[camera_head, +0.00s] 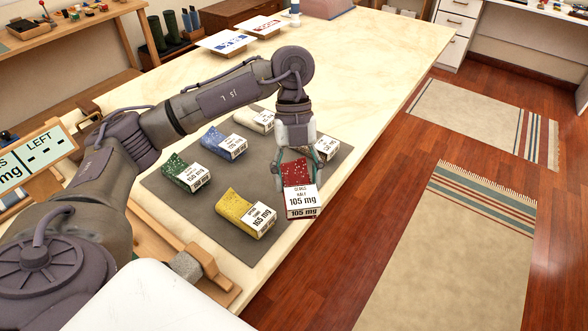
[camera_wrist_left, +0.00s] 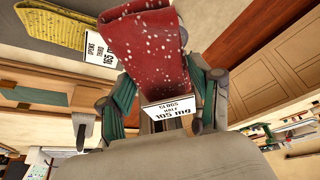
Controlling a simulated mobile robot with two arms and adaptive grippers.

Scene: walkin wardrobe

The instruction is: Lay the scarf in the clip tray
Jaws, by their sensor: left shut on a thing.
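My left gripper (camera_head: 301,178) is shut on a red cloth bundle with white specks (camera_head: 297,170), over the right edge of the grey mat. A white tag on it reads 105 mg. In the left wrist view the red bundle (camera_wrist_left: 150,45) sits between the two fingers (camera_wrist_left: 160,100), its tag towards the wrist. It appears raised, though the gap below is hard to judge. I cannot tell which thing is the clip tray, nor which bundle the task calls the scarf. My right gripper is out of view.
Tagged bundles lie on the grey mat (camera_head: 160,183): green (camera_head: 180,172), blue (camera_head: 222,141), cream (camera_head: 250,117), yellow (camera_head: 243,212) and one partly behind my gripper. A wooden frame (camera_head: 205,265) is at the near edge. Two white boards (camera_head: 227,42) lie far back; the tabletop (camera_head: 370,70) right of them is clear.

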